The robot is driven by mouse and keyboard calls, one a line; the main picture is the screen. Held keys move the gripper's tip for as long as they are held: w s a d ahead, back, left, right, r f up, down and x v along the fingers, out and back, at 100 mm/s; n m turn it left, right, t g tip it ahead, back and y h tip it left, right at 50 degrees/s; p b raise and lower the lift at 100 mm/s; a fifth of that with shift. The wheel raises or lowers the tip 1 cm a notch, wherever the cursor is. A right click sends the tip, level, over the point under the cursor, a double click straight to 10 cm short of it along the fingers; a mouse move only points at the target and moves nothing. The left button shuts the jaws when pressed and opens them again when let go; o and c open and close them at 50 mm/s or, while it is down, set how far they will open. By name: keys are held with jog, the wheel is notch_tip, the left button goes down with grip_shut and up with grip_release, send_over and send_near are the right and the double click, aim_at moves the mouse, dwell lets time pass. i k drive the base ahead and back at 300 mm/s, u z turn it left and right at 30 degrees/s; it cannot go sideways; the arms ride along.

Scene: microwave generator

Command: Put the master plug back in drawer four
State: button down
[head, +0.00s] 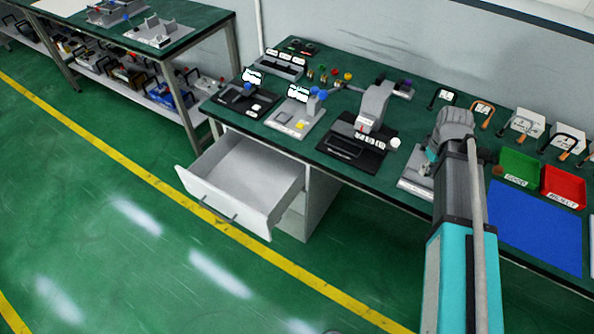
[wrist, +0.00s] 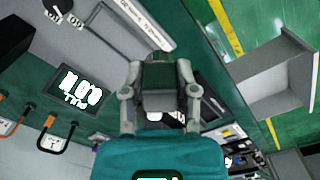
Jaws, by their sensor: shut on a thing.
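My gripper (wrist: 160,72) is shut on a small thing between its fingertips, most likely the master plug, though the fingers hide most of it. In the head view my own arm covers the gripper, over the right part of the green bench. A white drawer (head: 219,196) stands pulled out under the bench's left part, well left of my gripper. Its visible inside is bare, and I can read no number on it. The open drawer also shows at the upper right in the wrist view (wrist: 274,92).
Gauge fixtures (head: 355,139) and small coloured pieces stand along the green bench (head: 330,97). At the right are a green GOOD bin (head: 518,168), a red REJECT bin (head: 563,187) and a blue mat (head: 535,228). The floor before the drawer is clear.

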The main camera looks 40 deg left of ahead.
aim_at(246, 188)
jog(key=u, duration=1.1)
jog(key=k, duration=0.7)
jog(key=u, duration=0.4)
jog(key=i, duration=0.95)
